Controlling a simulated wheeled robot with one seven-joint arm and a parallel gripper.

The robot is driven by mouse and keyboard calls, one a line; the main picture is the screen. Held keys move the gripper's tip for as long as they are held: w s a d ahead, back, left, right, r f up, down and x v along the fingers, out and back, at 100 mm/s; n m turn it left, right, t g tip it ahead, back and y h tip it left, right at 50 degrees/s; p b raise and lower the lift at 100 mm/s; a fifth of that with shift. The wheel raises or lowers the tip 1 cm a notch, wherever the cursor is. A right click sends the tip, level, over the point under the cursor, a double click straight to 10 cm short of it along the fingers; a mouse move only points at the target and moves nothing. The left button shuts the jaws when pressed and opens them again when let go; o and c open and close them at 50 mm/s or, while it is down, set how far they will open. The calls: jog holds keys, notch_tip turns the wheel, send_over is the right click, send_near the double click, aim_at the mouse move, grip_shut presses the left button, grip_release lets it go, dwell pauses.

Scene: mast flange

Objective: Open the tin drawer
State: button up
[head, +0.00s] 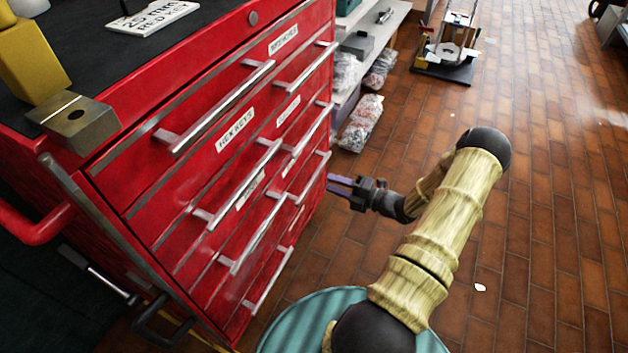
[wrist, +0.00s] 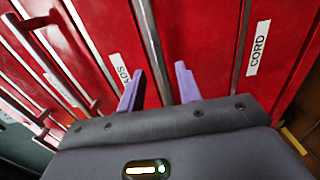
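A red tool chest (head: 185,195) with several labelled drawers fills the left of the head view. All drawer fronts I can see look closed. I cannot read a "tin" label, so I cannot tell which drawer is the tin one. My gripper (head: 340,184) is at the chest's right side, close to the right-hand drawer handles. In the wrist view its two purple fingertips (wrist: 158,84) are apart, and a metal bar (wrist: 152,45) runs between them. I cannot tell whether they touch it. A label reading "CORD" (wrist: 258,48) is to the right.
A shelf with bagged parts (head: 361,122) stands behind the chest. A small stand (head: 448,50) is farther back. The brick-tiled floor at right is mostly clear.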

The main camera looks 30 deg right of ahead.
aim_at(314, 176)
jog(key=b+x, duration=0.2)
jog(key=x, duration=0.5)
grip_shut()
